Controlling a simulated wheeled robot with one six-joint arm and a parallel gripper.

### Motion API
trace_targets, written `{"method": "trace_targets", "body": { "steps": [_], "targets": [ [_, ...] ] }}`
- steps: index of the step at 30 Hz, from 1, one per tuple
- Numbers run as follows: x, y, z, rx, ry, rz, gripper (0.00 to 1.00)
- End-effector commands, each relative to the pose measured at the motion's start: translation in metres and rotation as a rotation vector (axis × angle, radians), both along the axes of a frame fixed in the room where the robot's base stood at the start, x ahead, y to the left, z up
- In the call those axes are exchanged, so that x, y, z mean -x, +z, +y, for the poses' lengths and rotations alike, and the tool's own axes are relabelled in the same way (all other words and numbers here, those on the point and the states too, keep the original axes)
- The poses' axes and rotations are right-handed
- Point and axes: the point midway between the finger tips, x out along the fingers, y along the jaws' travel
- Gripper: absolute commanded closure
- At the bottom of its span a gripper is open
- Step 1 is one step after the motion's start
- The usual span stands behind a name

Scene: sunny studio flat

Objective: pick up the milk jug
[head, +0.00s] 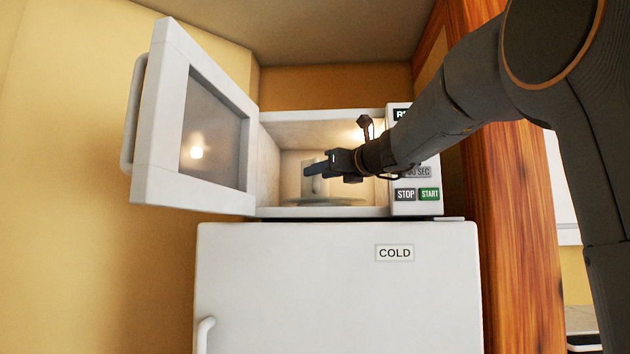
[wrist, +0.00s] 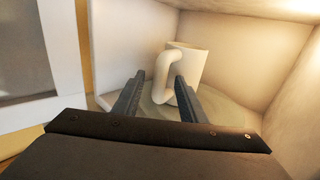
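The milk jug (wrist: 198,62) is white and stands upright on the round glass turntable (wrist: 232,118) inside the open microwave. Its curved handle faces me in the wrist view. In the head view the jug (head: 311,186) is pale and partly hidden behind my gripper (head: 312,169). My gripper (wrist: 156,92) is open, with nothing held. The handle shows in the gap between the fingertips, nearer the right finger, which overlaps part of the jug. I cannot tell whether the fingers touch it.
The microwave (head: 325,211) sits on a white fridge (head: 300,280) marked COLD. Its door (head: 170,110) is swung open to the left. The microwave's inner walls are close around the jug. A wooden panel (head: 515,240) stands at the right.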

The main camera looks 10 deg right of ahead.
Motion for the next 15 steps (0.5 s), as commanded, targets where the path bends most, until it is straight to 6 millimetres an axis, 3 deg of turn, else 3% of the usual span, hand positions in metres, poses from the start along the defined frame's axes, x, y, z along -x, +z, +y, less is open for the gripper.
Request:
{"method": "trace_targets", "body": {
  "steps": [4,11,15],
  "targets": [
    [0.0002,-0.0003,-0.0004,0.0,-0.001,0.0,0.63],
    [0.0003,-0.0002,-0.0006,0.0,-0.001,0.0,1.0],
    [0.0008,0.001,-0.0005,0.0,-0.001,-0.002,1.0]
  ]
}}
